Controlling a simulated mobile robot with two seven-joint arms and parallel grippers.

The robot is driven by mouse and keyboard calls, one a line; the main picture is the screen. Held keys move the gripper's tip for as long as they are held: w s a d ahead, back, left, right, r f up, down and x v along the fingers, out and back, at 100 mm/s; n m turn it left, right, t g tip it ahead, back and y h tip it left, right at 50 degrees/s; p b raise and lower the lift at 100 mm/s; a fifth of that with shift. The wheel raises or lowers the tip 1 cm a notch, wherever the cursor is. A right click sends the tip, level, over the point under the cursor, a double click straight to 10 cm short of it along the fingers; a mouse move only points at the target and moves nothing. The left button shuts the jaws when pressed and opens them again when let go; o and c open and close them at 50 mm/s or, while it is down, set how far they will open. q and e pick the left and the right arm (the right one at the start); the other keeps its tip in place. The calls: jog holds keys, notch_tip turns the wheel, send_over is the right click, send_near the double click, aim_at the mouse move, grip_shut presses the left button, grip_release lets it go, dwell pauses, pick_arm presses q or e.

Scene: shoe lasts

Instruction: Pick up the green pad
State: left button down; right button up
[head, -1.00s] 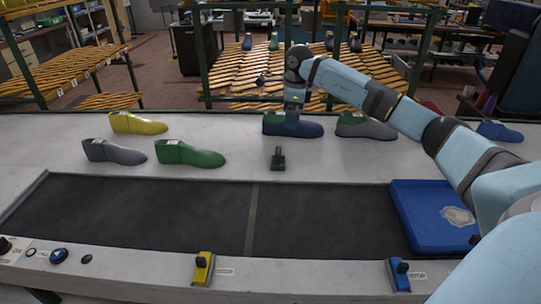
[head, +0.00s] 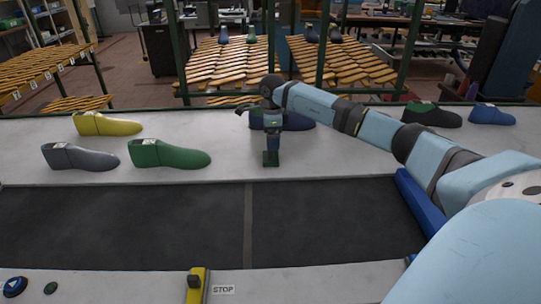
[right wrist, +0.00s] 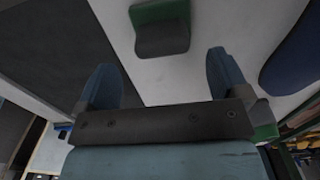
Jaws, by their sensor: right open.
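The green pad (head: 271,158) is a small dark green block on the light table, just behind the dark belt. In the right wrist view the green pad (right wrist: 162,28) lies at the top, beyond the fingertips and roughly between their lines. My right gripper (head: 272,148) points down close over the pad and hides part of it in the head view. In the right wrist view my right gripper (right wrist: 164,62) is open, with nothing between its two blue fingers. My left gripper is not in view.
A navy last (head: 298,121) stands just behind my right gripper; it shows in the wrist view (right wrist: 294,52). Green (head: 168,154), grey (head: 78,157) and yellow (head: 106,124) lasts stand at left. A blue tray (head: 420,202) lies at right, partly behind my arm.

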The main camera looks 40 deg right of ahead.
jog(key=shift+w+a+f, duration=0.1)
jog(key=shift+w+f, duration=0.05)
jog(key=shift+f, duration=1.2)
jog(key=shift+w+f, duration=0.15)
jog(key=shift+f, duration=1.2)
jog(key=c, duration=1)
jog(key=shift+r, duration=0.1)
notch_tip(320, 180, up, 20)
jog(key=shift+f, duration=0.1)
jog(key=shift+o, duration=0.4)
